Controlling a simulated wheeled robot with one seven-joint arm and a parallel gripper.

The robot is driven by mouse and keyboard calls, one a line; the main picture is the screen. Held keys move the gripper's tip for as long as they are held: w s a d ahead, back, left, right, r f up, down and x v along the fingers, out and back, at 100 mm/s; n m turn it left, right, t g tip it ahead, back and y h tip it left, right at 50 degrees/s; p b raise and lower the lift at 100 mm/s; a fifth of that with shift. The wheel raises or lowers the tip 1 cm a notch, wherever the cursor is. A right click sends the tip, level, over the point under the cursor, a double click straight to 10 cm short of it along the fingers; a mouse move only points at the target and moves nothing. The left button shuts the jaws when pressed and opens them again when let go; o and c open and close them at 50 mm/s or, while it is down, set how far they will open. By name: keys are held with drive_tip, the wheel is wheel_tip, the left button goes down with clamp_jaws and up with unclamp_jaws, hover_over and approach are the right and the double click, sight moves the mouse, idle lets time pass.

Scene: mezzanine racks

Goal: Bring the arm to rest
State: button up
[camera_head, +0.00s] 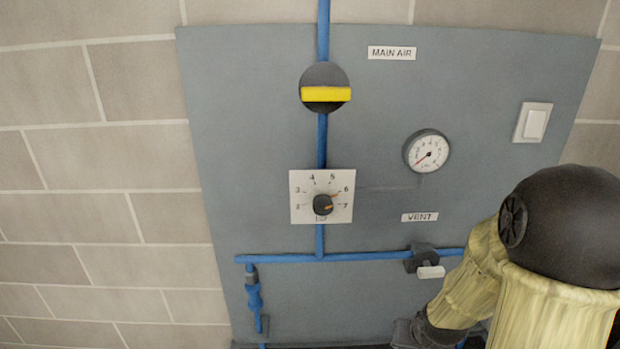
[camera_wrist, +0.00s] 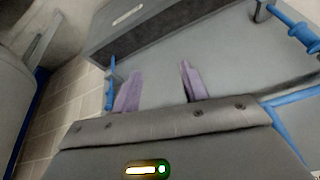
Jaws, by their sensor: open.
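My arm, with yellowish sleeves and a dark round joint, fills the lower right of the head view. My gripper (camera_wrist: 158,88) shows in the wrist view as two purple fingers, set well apart with nothing between them. The grey panel (camera_wrist: 220,60) lies beyond the fingers in the wrist view. I cannot tell whether the fingers touch anything. In the head view the fingers are not visible.
The grey panel (camera_head: 250,110) carries a yellow-handled valve (camera_head: 326,94), a dial knob (camera_head: 323,205), a gauge (camera_head: 426,151), a white switch (camera_head: 533,122) and a vent valve (camera_head: 422,258). Blue pipes (camera_head: 290,258) run across it. A block wall (camera_head: 90,180) stands behind.

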drive_tip(key=s+a+r+n+g, duration=0.1)
drive_tip(key=s+a+r+n, duration=0.1)
drive_tip(key=s+a+r, duration=0.4)
drive_tip(key=shift+a+r+n+g, duration=0.2)
drive_tip(key=shift+a+n+g, duration=0.1)
drive_tip(key=shift+g, duration=0.1)
idle(0.5)
drive_tip(key=shift+c, duration=0.8)
drive_tip(key=shift+w, duration=0.1)
